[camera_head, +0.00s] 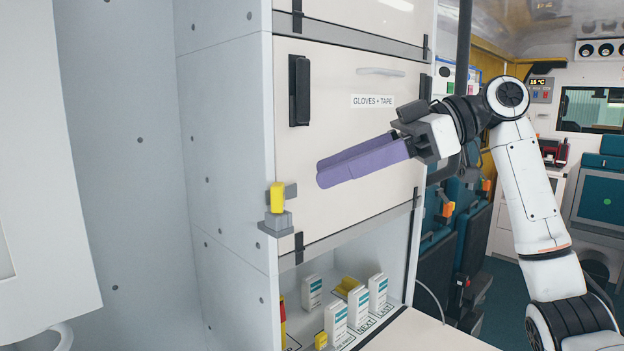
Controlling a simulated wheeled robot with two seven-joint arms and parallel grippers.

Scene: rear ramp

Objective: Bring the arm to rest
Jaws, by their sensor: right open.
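My right arm (523,185) comes up from the lower right corner, bends at the elbow and reaches left. It is white with black joints. My right gripper (322,173) has long purple fingers that point left and slightly down. It is open and empty, in front of the cream cabinet door (330,110) labelled "GLOVES + TAPE". From this angle the fingers overlap, and I cannot tell how far they stand from the door. My left gripper is not in view.
A yellow latch (277,197) is on the cabinet edge, left of the fingers. Below, an open shelf holds several white boxes (358,307) and yellow items. Dark teal seats (470,240) stand behind my arm. A pale counter (430,332) lies at bottom centre. Grey wall panels fill the left.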

